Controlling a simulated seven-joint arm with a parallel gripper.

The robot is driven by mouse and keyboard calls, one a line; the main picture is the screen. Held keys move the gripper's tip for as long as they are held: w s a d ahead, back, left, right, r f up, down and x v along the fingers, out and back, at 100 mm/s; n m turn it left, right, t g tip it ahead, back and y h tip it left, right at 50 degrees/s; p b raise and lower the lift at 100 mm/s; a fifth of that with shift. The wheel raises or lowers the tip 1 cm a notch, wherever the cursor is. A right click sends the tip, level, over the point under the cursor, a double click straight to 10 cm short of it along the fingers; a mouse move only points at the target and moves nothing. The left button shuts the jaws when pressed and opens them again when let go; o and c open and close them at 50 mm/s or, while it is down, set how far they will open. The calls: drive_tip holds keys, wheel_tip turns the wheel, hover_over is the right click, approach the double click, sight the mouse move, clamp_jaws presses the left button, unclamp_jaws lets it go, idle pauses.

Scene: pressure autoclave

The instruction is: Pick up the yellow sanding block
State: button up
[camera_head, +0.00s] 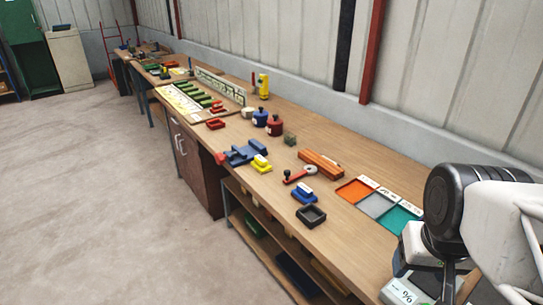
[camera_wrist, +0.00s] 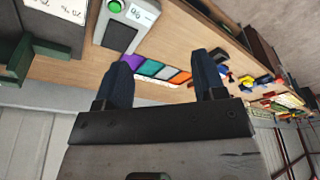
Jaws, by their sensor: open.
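The yellow sanding block (camera_head: 260,163) sits on the long wooden workbench (camera_head: 335,235), near its front edge, beside a blue clamp-like tool. It has a pale top. A similar blue block (camera_head: 305,193) lies closer to me. In the wrist view my gripper (camera_wrist: 160,62) is open, with two dark fingers apart and nothing between them. It is well away from the yellow block, toward the near right end of the bench. Small yellow shapes show at right in the wrist view, too small to tell apart for sure.
Around the block are the blue tool (camera_head: 243,153), a red-handled tool (camera_head: 300,174), an orange plane-like item (camera_head: 321,163) and a dark square tray (camera_head: 311,215). Orange, grey and teal trays (camera_head: 402,219) lie nearer. A grey device (camera_wrist: 126,22) stands close to my gripper. A wall runs behind.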

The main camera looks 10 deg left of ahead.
drive_tip(key=w+a+r+n, duration=0.1)
drive_tip(key=w+a+r, duration=0.2)
drive_tip(key=w, duration=0.6)
drive_tip(key=w+a+r+n, duration=0.1)
drive_tip(key=w+a+r, duration=0.1)
drive_tip(key=w, duration=0.7)
drive_tip(key=n+g, duration=0.3)
drive_tip(key=n, duration=0.4)
hover_over(260, 159)
wheel_tip(260, 159, down, 20)
drive_tip(key=shift+f, duration=0.1)
drive_tip(key=shift+w+a+f, duration=0.15)
drive_tip(key=shift+a+f, duration=0.05)
drive_tip(key=shift+a, duration=0.05)
drive_tip(key=shift+f, duration=0.1)
drive_tip(key=shift+f, duration=1.2)
drive_tip(key=shift+d+f, duration=0.1)
